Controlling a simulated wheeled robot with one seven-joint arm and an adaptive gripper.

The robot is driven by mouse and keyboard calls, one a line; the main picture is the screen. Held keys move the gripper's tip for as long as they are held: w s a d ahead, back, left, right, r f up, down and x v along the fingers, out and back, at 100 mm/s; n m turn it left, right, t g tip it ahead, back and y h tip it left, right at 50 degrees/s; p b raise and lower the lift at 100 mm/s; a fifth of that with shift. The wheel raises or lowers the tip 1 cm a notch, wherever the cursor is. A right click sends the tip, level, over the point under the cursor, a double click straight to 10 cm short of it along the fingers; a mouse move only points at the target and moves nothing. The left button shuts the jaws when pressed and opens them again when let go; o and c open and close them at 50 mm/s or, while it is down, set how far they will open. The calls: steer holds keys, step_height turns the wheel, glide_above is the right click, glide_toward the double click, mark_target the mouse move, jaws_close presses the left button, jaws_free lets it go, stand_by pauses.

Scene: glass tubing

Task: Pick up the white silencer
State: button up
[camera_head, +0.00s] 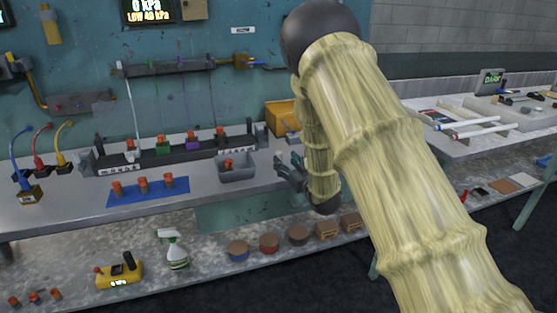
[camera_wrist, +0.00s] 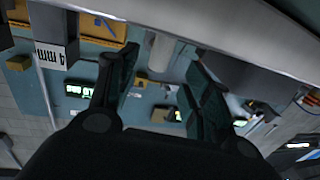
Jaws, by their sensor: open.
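A small white fitting with an orange top (camera_head: 131,154), which looks like the white silencer, sits at the left end of the dark rack (camera_head: 178,153) on the bench. A thin white tube hangs down to it. Green and purple fittings with orange tops stand further right along the rack. My gripper (camera_head: 291,172) is open, to the right of the grey bin and well right of the white fitting. In the wrist view my gripper's two dark fingers (camera_wrist: 161,88) stand apart with nothing seen between them. I cannot make out the white silencer in the wrist view.
A grey bin (camera_head: 237,174) holds an orange-topped piece. Several orange-topped pieces stand on a blue mat (camera_head: 148,197) in front of the rack. A yellow bin (camera_head: 283,115) stands behind my gripper. A spray bottle (camera_head: 173,249) and a yellow gauge (camera_head: 119,270) are on the lower shelf.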

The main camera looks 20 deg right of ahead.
mark_target(281, 157)
steer(key=shift+w+a+f+p, duration=0.1)
steer(key=shift+w+a+p, duration=0.1)
steer(key=shift+w, duration=0.8)
steer(key=shift+w+a+r+p, duration=0.1)
steer(key=shift+w+a+p, duration=0.05)
steer(key=shift+w, duration=0.9)
steer(key=shift+w+a+f+p, duration=0.1)
steer(key=shift+w+a+p, duration=0.1)
steer(key=shift+w, duration=0.8)
steer(key=c, duration=1)
